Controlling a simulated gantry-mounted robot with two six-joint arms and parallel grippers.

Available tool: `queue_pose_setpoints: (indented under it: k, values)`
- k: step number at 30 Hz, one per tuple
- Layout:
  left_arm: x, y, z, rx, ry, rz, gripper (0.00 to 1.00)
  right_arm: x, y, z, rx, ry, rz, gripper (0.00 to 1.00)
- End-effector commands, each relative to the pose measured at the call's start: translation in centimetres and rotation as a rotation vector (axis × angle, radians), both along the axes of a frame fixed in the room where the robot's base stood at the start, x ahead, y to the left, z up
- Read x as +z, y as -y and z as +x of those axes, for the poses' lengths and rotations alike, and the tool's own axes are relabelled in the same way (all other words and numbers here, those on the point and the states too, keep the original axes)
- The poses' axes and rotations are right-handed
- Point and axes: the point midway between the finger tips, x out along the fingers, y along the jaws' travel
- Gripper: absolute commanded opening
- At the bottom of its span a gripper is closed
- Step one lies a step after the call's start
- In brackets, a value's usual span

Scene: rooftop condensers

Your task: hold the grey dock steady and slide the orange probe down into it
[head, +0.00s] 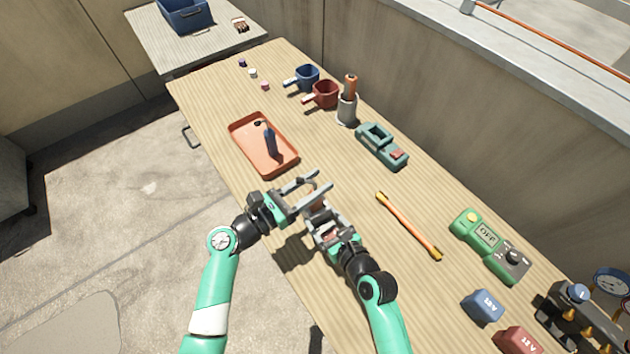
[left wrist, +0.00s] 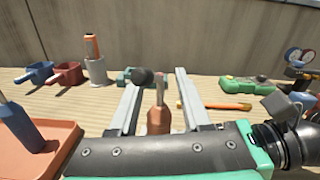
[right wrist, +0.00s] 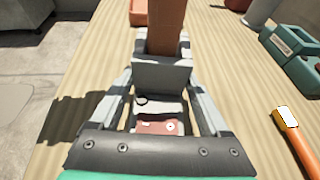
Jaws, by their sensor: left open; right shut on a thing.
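The orange probe (left wrist: 159,119), a brownish-orange body with a thin stem and a dark ball near its top, stands upright between the fingers of my left gripper (head: 320,182). The fingers are open, with a gap on both sides of the probe in the left wrist view. The grey dock (right wrist: 162,77) is between the fingers of my right gripper (head: 321,224), which is shut on it. In the right wrist view the probe (right wrist: 165,35) rises from behind the dock's upper edge. Its lower end is hidden, so I cannot tell how deep it sits.
An orange tray (head: 246,130) with a dark blue upright piece (head: 270,143) lies at the left. A grey cup (head: 346,112), a teal device (head: 380,147), an orange rod (head: 408,225) and a green meter (head: 487,245) lie beyond the grippers. Bare wood surrounds the rod.

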Motion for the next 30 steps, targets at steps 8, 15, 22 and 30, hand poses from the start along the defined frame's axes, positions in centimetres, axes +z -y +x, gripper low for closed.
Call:
queue_pose_setpoints:
  k: [8, 15, 22, 30]
  values:
    - [-0.07, 0.00, -0.01, 0.000, -0.001, 0.000, 0.48, -0.04, 0.00, -0.01, 0.000, -0.001, -0.001, 0.05]
    - [-0.05, 0.00, -0.01, 0.000, -0.001, 0.001, 0.48, -0.05, 0.01, -0.02, 0.000, -0.001, -0.001, 0.81]
    - [-0.03, 0.00, -0.01, 0.000, -0.001, 0.001, 0.48, -0.03, 0.01, -0.01, 0.000, -0.001, -0.001, 1.00]
    - [0.34, 0.00, 0.00, 0.000, 0.000, 0.000, 0.48, 0.21, 0.12, -0.18, 0.000, -0.001, -0.001, 1.00]
